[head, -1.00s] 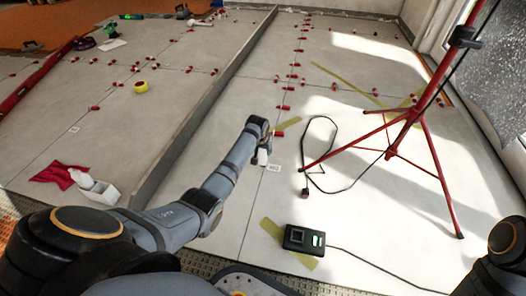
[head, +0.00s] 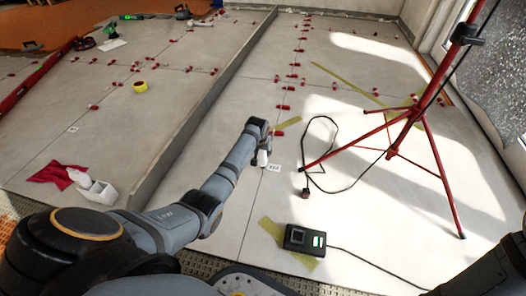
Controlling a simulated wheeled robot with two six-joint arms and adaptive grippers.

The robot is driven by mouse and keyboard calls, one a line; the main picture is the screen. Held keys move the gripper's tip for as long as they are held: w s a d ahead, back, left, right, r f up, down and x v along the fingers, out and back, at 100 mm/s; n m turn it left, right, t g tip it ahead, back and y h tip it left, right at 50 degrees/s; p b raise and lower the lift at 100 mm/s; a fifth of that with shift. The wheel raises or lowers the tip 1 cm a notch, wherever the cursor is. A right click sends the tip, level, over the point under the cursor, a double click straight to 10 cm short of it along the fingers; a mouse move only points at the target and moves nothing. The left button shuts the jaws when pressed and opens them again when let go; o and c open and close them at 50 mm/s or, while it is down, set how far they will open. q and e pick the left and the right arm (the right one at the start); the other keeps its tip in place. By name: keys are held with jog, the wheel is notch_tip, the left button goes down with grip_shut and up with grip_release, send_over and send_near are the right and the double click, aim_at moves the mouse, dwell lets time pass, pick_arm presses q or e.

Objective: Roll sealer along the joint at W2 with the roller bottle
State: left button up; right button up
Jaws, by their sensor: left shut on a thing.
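My left arm reaches in from the left over the tiled floor. My left gripper (head: 264,146) points down and is shut on the small white roller bottle (head: 262,158), close to the dark joint line between tiles. The bottle's tip is at or just above the floor; contact cannot be told. A white label (head: 274,168) lies just right of the bottle, its print too small to read surely. My right arm shows only at the lower right corner, and its gripper is out of the picture.
A red tripod (head: 392,150) stands at right, with a black cable looping on the floor. A black box (head: 304,239) with a cable sits in front on yellow tape. A low grey wall (head: 190,125) runs left of my arm. Several red clips (head: 294,65) mark joints farther back.

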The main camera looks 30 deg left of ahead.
pick_arm(q)
jog(key=shift+r, duration=0.1)
jog(key=shift+f, duration=0.65)
dwell(0.6)
jog(key=shift+s+d+r+p, duration=0.15)
jog(key=shift+s+p, duration=0.2)
jog(key=shift+p, duration=0.3)
jog(key=shift+s+d+p, duration=0.1)
jog(key=shift+s+p, duration=0.4)
jog(key=shift+p, duration=0.3)
jog(key=shift+s+f, duration=0.15)
jog(key=shift+f, duration=0.05)
jog(key=shift+s+d+p, duration=0.25)
jog(key=shift+s+p, duration=0.7)
jog(key=shift+p, duration=0.55)
